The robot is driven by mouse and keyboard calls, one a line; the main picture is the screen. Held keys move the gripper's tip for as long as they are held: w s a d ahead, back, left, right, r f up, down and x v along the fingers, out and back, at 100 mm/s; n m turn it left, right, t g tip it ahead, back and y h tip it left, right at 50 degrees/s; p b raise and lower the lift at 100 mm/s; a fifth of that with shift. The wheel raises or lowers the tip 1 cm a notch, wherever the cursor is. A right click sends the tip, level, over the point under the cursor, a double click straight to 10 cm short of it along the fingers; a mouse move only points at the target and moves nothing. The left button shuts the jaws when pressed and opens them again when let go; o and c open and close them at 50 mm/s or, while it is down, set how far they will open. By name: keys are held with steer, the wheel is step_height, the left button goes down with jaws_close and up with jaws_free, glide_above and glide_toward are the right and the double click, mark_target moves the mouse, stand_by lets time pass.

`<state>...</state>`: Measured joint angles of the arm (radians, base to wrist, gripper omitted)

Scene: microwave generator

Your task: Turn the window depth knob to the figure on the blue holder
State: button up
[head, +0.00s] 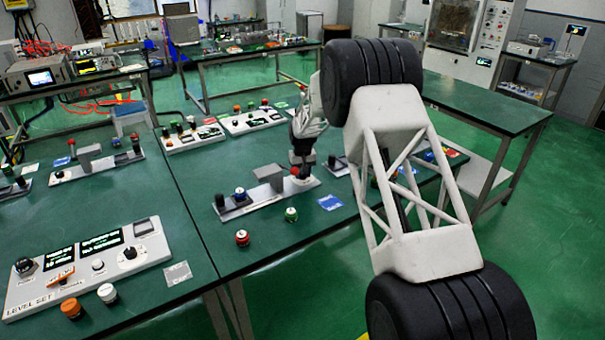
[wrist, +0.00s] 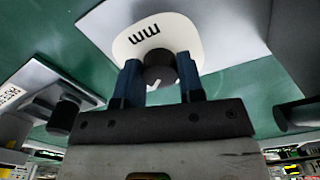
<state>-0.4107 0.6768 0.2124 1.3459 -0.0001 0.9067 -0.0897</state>
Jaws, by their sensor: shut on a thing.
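In the wrist view, the two blue fingers of my gripper (wrist: 158,78) are shut on a dark round knob (wrist: 158,66). The knob stands on a white rounded dial plate (wrist: 185,40) marked "mm". The rest of its scale is hidden or too small to read. In the head view, my gripper (head: 303,158) points down by the far end of a grey fixture strip, and the knob cannot be made out there. A small blue card holder (head: 330,202) lies on the green table to the right of that strip. Its figure is too small to read.
The grey strip (head: 240,207) carries a block and several knobs. A "LEVEL SET" panel (head: 85,265) is at the left front. In the wrist view, another dark knob (wrist: 63,116) is at the left.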

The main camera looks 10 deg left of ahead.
steer(key=o, duration=0.9)
steer(key=shift+r, duration=0.15)
steer(key=shift+r, duration=3.8)
